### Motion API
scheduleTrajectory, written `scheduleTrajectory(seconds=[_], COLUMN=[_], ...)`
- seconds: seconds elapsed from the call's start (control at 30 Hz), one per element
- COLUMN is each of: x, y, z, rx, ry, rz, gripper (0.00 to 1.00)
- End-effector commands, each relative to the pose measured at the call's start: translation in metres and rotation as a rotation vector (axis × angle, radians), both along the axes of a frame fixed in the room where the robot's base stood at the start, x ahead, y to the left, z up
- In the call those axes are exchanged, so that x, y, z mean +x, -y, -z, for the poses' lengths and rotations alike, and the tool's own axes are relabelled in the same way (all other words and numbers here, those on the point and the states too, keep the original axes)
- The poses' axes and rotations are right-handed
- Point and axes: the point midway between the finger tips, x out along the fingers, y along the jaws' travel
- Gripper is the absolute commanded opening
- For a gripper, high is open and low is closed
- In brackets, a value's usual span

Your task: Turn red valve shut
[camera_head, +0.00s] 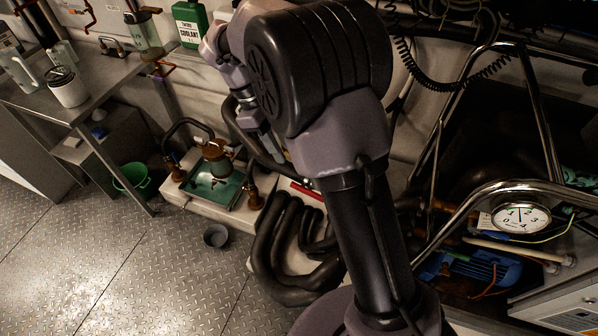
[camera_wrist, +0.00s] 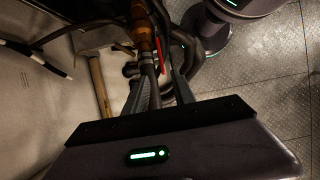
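The red valve shows in the head view as a short red handle (camera_head: 306,190) above thick dark hoses, just left of my arm. In the wrist view a red handle (camera_wrist: 164,56) lies beyond the fingertips, beside a brass fitting (camera_wrist: 143,42). My gripper (camera_wrist: 160,84) points toward this pipework, with its two grey fingers apart and dark pipe visible between them. I see no contact between the fingers and the red handle.
Thick black hoses (camera_head: 284,250) curve in front of the valve area. A teal-topped unit (camera_head: 214,190) with brass fittings stands left. A chrome tube frame with a gauge (camera_head: 521,218) is at right. A small dark cup (camera_head: 216,236) sits on open metal floor (camera_head: 120,265).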

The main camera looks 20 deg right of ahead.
Motion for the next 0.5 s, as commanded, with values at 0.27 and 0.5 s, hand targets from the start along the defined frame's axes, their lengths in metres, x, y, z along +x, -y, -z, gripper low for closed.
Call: scheduleTrajectory(seconds=[0.27, 0.5], x=[-0.019, -0.031], y=[0.026, 0.042], z=[0.084, 0.130], rx=[0.001, 0.003], ry=[-0.002, 0.000], rz=[0.003, 0.004], gripper=[0.31, 0.31])
